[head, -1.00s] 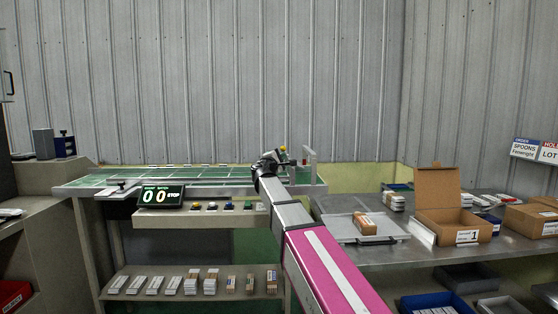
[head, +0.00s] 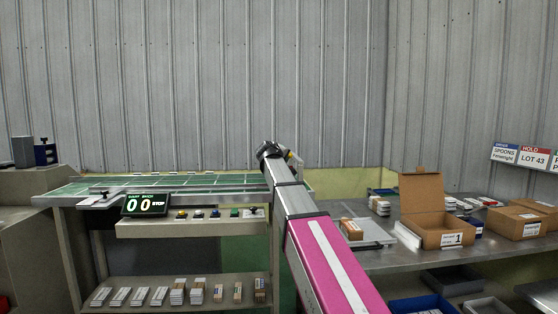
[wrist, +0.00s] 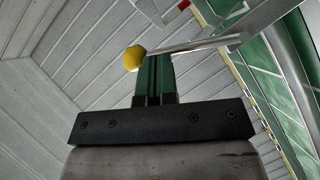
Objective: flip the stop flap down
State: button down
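A yellow ball knob (wrist: 134,58) sits on the end of a thin metal rod (wrist: 200,45) in the wrist view. I take this to be the handle of the stop flap; the flap plate itself is not clearly seen. My gripper (wrist: 153,58) has its green fingers side by side with no clear gap. The fingertips are at the rod, just right of the knob; whether they touch it I cannot tell.
Several packs (head: 159,296) lie on the lower shelf. A steel table (head: 405,257) at right carries an open carton (head: 440,226) and a tray (head: 371,233).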

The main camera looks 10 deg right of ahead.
jog(key=shift+d+f+m+y, duration=0.25)
jog(key=shift+d+m+y, duration=0.05)
jog(key=shift+d, duration=0.55)
jog(key=w+a+r+v, duration=0.1)
jog(key=r+v, duration=0.1)
jog(key=v, duration=1)
jog(key=shift+a, duration=0.45)
jog(key=shift+r, duration=0.1)
